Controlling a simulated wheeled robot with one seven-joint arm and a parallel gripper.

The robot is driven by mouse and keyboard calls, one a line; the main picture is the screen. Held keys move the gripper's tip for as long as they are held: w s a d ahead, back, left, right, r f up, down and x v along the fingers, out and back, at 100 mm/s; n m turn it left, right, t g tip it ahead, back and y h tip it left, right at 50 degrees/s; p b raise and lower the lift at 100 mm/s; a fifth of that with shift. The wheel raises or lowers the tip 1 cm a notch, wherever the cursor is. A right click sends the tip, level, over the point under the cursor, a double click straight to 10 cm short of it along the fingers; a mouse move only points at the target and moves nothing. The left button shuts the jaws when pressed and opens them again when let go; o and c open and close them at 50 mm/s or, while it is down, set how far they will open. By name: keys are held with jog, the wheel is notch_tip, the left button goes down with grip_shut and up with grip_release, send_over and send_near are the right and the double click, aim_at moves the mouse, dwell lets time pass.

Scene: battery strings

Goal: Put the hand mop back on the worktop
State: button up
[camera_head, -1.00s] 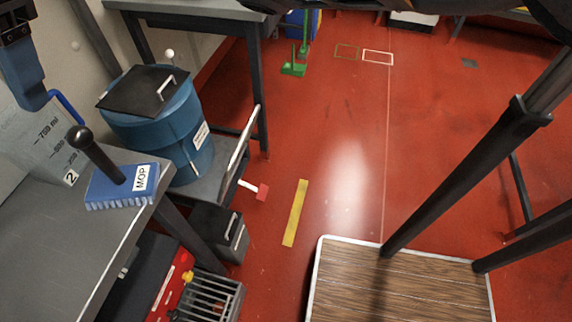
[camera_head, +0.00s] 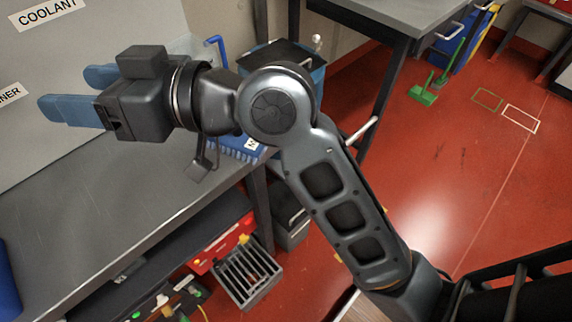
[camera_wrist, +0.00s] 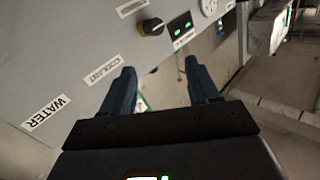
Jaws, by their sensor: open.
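The hand mop (camera_head: 236,149), with a blue head and white label, lies on the grey worktop (camera_head: 95,215) near its right edge.
The grey panel (camera_head: 85,60) with labels stands behind the worktop. A blue barrel (camera_head: 318,78) with a black lid stands beyond the mop. A red box (camera_head: 232,240) and a metal grate (camera_head: 247,277) sit below the worktop edge. A green broom (camera_head: 424,95) stands on the red floor.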

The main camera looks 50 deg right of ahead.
jog(key=s+d+f+m+t+h, duration=0.1)
jog(key=s+d+f+m+h, duration=0.3)
jog(key=s+f, duration=0.4)
jog(key=s+d+f+m+h, duration=0.4)
jog(key=s+f+h, duration=0.1)
jog(key=s+f, duration=0.25)
jog(key=s+d+n+h, duration=0.1)
jog(key=s+d, duration=0.2)
jog(key=s, duration=0.6)
jog(key=s+d+n, duration=0.2)
jog(key=s+d, duration=0.2)
jog(key=s, duration=0.6)
jog(key=shift+s+f+g+h, duration=0.15)
jog(key=shift+f+g+h, duration=0.15)
jog(key=shift+f+h, duration=0.1)
jog(key=shift+d, duration=0.1)
